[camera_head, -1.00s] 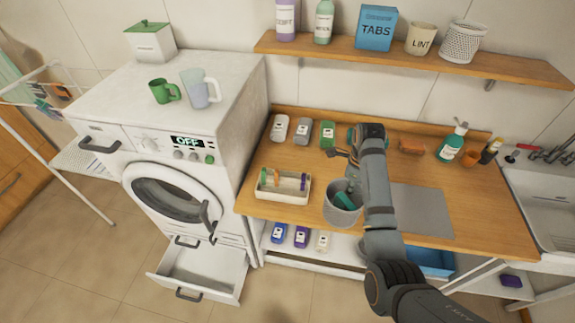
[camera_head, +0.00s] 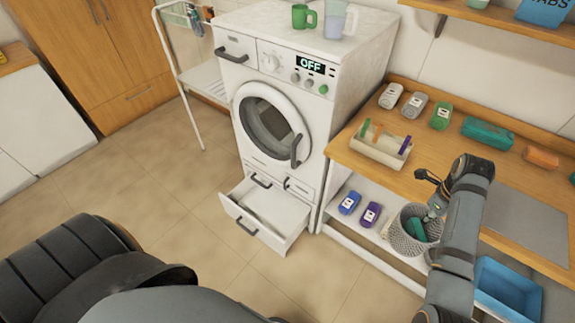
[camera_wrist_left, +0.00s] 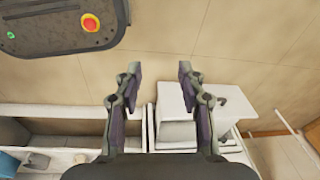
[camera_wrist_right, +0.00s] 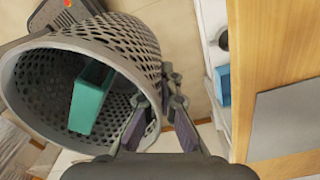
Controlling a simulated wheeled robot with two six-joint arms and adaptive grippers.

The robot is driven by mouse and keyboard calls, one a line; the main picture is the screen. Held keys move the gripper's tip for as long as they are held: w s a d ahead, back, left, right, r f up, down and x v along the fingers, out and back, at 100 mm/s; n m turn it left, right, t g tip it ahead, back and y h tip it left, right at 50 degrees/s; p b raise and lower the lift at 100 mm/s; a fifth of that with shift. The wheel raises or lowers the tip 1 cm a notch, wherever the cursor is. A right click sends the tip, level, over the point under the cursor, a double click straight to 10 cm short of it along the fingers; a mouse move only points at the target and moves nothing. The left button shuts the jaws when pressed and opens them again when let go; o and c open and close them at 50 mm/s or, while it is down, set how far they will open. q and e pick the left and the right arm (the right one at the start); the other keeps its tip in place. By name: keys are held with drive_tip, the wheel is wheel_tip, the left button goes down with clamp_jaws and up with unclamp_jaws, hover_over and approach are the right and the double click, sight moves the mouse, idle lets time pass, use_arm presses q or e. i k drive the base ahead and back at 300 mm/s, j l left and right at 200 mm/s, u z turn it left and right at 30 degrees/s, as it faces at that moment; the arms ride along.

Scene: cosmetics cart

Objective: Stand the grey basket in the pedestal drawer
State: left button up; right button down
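The grey perforated basket (camera_head: 402,241) hangs in front of the counter's front edge, with a green item (camera_head: 416,229) inside. My right gripper (camera_head: 433,210) is shut on its rim wall. In the right wrist view the basket (camera_wrist_right: 120,35) is tilted, its mouth facing the camera, with one finger of the gripper (camera_wrist_right: 160,98) inside the wall and one outside. The pedestal drawer (camera_head: 283,236) below the washer is pulled out and looks empty. My left gripper (camera_wrist_left: 160,70) is open and empty in the left wrist view; its fingers are not seen in the head view.
The wooden counter (camera_head: 440,170) and lower white shelf (camera_head: 350,232) lie beside the basket. Blue (camera_head: 349,202) and purple (camera_head: 371,214) bottles stand on the shelf. A blue bin (camera_head: 505,290) is at lower right. Floor before the drawer is clear.

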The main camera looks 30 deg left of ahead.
sight(265, 220)
drive_tip(key=i+j+u, duration=0.15)
drive_tip(key=j, duration=0.25)
drive_tip(key=j+u, duration=0.2)
drive_tip(key=j, duration=0.2)
drive_tip(key=i+j+u, duration=0.15)
drive_tip(key=j, duration=0.2)
drive_tip(key=i+j+u, duration=0.2)
drive_tip(key=j, duration=0.2)
